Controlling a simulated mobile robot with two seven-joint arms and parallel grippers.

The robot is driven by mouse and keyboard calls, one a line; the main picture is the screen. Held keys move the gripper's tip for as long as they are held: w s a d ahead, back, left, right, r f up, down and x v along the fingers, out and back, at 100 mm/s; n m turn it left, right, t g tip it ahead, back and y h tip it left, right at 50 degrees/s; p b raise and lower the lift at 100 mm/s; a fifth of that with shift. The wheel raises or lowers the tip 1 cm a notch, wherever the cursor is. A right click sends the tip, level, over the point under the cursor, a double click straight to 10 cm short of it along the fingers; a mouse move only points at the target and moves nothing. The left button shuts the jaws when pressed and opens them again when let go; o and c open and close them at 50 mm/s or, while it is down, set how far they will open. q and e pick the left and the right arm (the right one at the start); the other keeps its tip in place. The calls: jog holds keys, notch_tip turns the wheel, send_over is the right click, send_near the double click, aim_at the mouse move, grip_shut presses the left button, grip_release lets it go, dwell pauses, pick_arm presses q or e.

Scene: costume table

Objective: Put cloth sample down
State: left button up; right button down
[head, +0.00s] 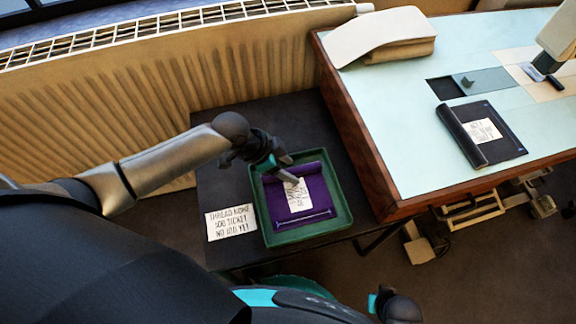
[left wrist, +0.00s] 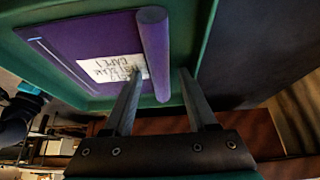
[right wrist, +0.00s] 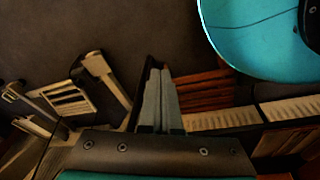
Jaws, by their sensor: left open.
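A purple cloth sample (head: 318,182) with a rolled edge and a white label (head: 298,195) lies in a green tray (head: 342,222) on a dark side table. In the left wrist view, the purple cloth (left wrist: 60,38) shows its roll running toward my open left gripper (left wrist: 160,75). The near end of the roll is between the two spread fingers, and I cannot tell whether they touch it. In the head view my left gripper (head: 284,172) is over the upper part of the cloth. My right gripper (right wrist: 160,75) is shut and empty, away from the tray.
A handwritten card (head: 231,222) lies left of the tray. A pale-topped wooden sewing table (head: 385,110) stands to the right, with a black cloth sample (head: 512,146), a folded cream cloth (head: 380,35) and a machine. A radiator (head: 150,95) is behind.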

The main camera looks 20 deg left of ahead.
pick_arm(q)
jog(key=shift+r, duration=0.15)
jog(key=shift+a+r, duration=0.15)
jog(key=shift+r, duration=0.05)
jog(key=shift+s+a+r+p, duration=0.1)
jog(key=shift+s+r+p, duration=0.05)
jog(key=shift+r+p, duration=0.15)
jog(key=shift+p+v, duration=0.6)
jog(key=shift+v, duration=0.6)
jog(key=p+v, duration=0.3)
jog(key=v, duration=0.5)
jog(key=shift+r, duration=0.2)
pick_arm(e)
jog(key=s+d+f, duration=0.3)
jog(key=s+d, duration=0.2)
jog(key=s, duration=0.3)
jog(key=shift+d+f+h, duration=0.3)
jog(key=shift+d+f, duration=0.05)
pick_arm(q)
jog(key=shift+s, duration=0.2)
pick_arm(e)
jog(key=shift+s, duration=0.15)
